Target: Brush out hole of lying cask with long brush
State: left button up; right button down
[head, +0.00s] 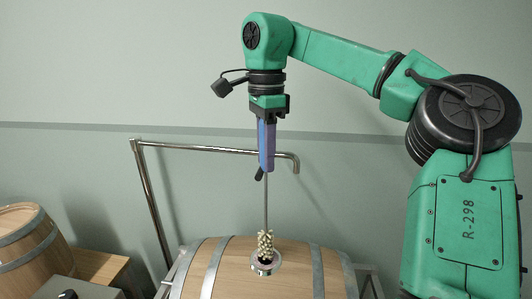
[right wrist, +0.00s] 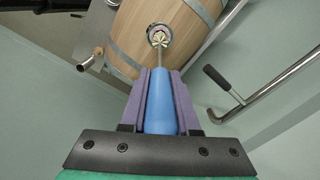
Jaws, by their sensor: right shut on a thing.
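The lying cask (head: 236,268) is pale wood with steel hoops, at the bottom middle of the head view. Its hole has a bright metal ring (head: 265,269) on top. My right gripper (head: 266,168), with purple fingers, is shut on the blue handle (right wrist: 161,105) of the long brush. The brush hangs upright, its thin rod below the fingers. Its cream bristles (head: 265,243) are at the hole, most of them showing above the ring. The tip's depth is hard to tell. The right wrist view shows the bristles lined up with the hole. My left gripper is out of view.
A bent steel pipe rail (head: 205,149) stands behind the cask, close to the brush in the picture. Another cask (head: 30,240) stands at the left beside a wooden surface (head: 100,267). The space above the lying cask is otherwise clear.

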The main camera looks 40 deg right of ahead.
notch_tip(320, 180, down, 8)
jog(key=b, duration=0.4)
jog(key=shift+f+b, duration=0.25)
jog(key=shift+b, duration=0.15)
dwell(0.7)
